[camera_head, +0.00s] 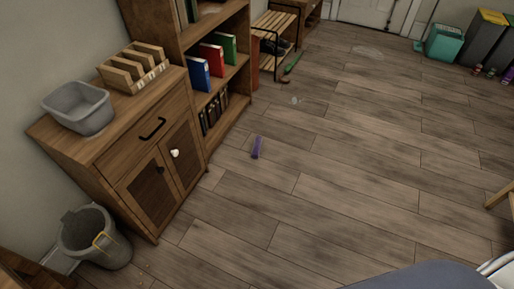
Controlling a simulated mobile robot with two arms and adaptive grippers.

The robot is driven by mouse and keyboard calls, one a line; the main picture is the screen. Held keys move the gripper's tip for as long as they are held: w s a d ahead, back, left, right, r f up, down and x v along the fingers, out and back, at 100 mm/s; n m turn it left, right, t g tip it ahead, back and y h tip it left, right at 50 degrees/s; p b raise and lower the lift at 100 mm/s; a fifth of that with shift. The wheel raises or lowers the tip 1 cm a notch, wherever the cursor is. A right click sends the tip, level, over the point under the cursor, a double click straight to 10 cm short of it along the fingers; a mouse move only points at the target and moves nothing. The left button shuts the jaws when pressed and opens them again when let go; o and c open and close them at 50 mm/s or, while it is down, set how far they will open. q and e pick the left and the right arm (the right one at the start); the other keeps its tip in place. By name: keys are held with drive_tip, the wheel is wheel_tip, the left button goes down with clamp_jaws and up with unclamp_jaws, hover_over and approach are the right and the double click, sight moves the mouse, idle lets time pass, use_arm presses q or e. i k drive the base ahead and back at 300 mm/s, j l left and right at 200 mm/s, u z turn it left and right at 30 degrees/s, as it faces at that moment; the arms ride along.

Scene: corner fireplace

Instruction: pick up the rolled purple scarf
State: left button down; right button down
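A small purple roll (256,147), which looks like the rolled purple scarf, lies on the wooden floor. It is to the right of the cabinet and the bookshelf, apart from both. Nothing covers it. Neither of my grippers shows in the head view.
A wooden cabinet (130,148) bears a grey basin (78,110) and a wooden rack (133,68). A bookshelf (175,22) with binders and a slatted bench (276,22) stand beyond. The floor right of the scarf is clear.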

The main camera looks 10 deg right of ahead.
sight(256, 150)
drive_tip(key=i+l+u, duration=0.1)
drive_tip(key=i+l, duration=0.3)
drive_tip(key=i+l+u, duration=0.1)
drive_tip(key=i+l, duration=0.25)
drive_tip(key=l, duration=0.2)
drive_tip(key=i+l, duration=0.35)
drive_tip(key=l, duration=0.15)
drive_tip(key=j+u, duration=0.05)
